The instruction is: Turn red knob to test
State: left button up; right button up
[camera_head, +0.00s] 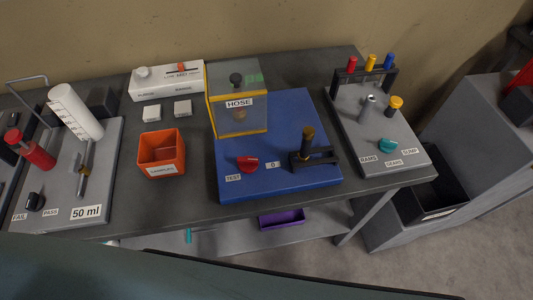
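The red knob (248,164) sits on the front part of a blue board (293,183) on the grey table. A white TEST label (233,178) lies to its lower left and a label marked 0 (273,165) to its right. The knob's exact pointing direction is hard to tell; its narrower end seems to face right, toward the 0 label. Neither of my grippers is in view.
A HOSE box (240,120) with yellow edges stands behind the knob. A black clamp with a brass-topped post (307,150) stands to its right. An orange bin (161,153) is at left, and a grey board with a teal knob (388,145) at right.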

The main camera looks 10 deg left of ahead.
aim_at(249, 164)
jog(key=z, duration=0.05)
jog(key=k, duration=0.7)
jog(key=u, duration=1.15)
